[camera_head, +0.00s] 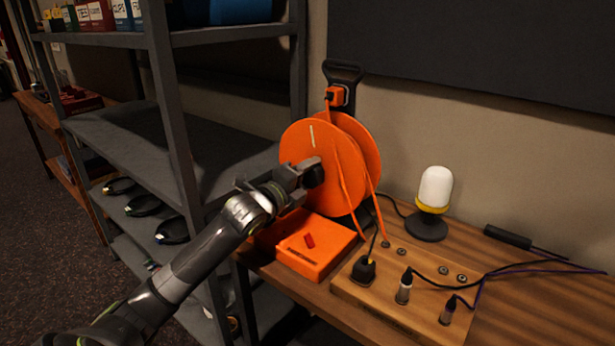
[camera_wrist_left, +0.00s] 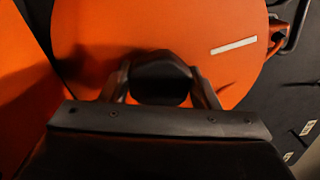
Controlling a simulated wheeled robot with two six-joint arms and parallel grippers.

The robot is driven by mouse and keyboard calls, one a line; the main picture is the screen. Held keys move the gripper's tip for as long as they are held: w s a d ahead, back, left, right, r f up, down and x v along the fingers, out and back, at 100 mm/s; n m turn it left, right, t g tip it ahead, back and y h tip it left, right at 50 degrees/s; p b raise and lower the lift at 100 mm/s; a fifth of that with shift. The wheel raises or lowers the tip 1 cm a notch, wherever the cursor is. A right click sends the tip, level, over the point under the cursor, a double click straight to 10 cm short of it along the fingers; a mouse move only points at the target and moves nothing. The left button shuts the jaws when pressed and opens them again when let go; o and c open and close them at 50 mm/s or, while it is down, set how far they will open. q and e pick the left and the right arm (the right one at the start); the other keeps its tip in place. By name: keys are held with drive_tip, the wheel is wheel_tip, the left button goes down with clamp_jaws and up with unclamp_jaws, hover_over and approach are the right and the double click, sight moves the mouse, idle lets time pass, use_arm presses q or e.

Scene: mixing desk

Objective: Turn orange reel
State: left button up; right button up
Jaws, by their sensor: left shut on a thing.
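The orange reel (camera_head: 300,143) stands upright at the left end of the wooden desk, with a short pale stripe near the top of its front disc. In the left wrist view the reel's disc (camera_wrist_left: 170,25) fills the upper part, and the stripe lies to the right. My left gripper (camera_head: 312,172) is at the front face of the reel. It is shut on a dark knob (camera_wrist_left: 160,82) on the disc, and the fingers sit on either side of it. The gripper hides part of the lower disc. My right gripper is not in view.
An orange box (camera_head: 316,250) with a red switch sits below the reel. A wooden socket board (camera_head: 400,300) with plugs and cables lies to the right. A white and yellow lamp (camera_head: 434,190) stands behind it. Grey metal shelving (camera_head: 165,100) stands close on the left.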

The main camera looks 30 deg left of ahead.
use_arm(q)
drive_tip(key=shift+f, duration=0.15)
drive_tip(key=o, duration=1.4)
drive_tip(key=shift+s, duration=0.2)
drive_tip(key=s+a+p, duration=0.1)
drive_tip(key=s+p, duration=0.3)
drive_tip(key=s, duration=1.3)
drive_tip(key=shift+a, duration=0.15)
